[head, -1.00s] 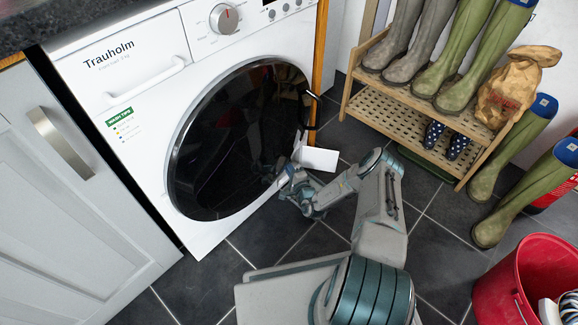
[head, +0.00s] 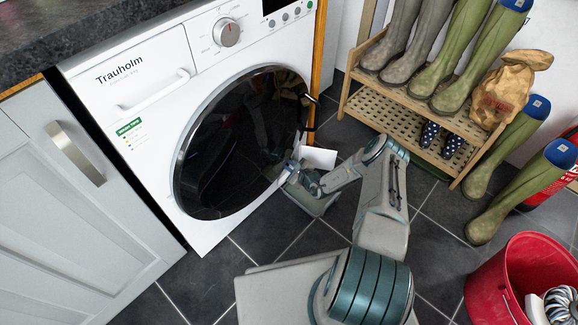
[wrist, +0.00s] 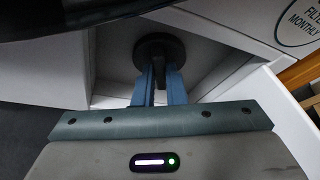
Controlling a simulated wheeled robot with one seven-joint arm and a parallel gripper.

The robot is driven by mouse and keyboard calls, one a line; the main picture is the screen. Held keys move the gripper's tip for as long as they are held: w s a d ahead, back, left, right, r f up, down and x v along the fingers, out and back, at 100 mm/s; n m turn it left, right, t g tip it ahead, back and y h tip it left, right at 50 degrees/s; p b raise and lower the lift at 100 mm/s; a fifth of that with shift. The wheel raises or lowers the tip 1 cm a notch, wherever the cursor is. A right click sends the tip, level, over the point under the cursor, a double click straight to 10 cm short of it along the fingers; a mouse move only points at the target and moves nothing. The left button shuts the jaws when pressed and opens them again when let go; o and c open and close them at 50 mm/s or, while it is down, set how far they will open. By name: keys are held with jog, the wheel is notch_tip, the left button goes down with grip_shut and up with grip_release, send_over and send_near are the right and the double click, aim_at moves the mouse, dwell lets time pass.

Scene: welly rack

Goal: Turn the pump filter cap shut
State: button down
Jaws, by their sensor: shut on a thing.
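The pump filter cap (wrist: 158,47) is a dark round knob in a pale recess low on the washing machine (head: 130,90). In the wrist view my gripper (wrist: 158,72) reaches into the recess. Its two blue fingers are close together at the cap's lower middle and shut on its grip, which they hide. In the head view my gripper (head: 291,169) is at the machine's lower right corner, and the cap is hidden there. The white filter flap (head: 318,157) hangs open beside the gripper. It also shows in the wrist view (wrist: 285,110).
The machine's round dark door (head: 235,145) is just above and left of my gripper. A wooden boot rack (head: 405,125) with wellies stands at the right. A red bucket (head: 490,295) is at the lower right. Dark floor tiles lie bare around my arm.

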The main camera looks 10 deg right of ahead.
jog(key=m+y+b, duration=0.1)
jog(key=m+g+b, duration=0.1)
jog(key=m, duration=0.1)
jog(key=shift+w+d+g+y+b, duration=0.1)
jog(key=shift+g+y+b, duration=0.2)
jog(key=shift+y+b, duration=0.1)
jog(key=shift+m, duration=0.3)
jog(key=c, duration=1.5)
grip_release()
jog(key=shift+r, duration=0.1)
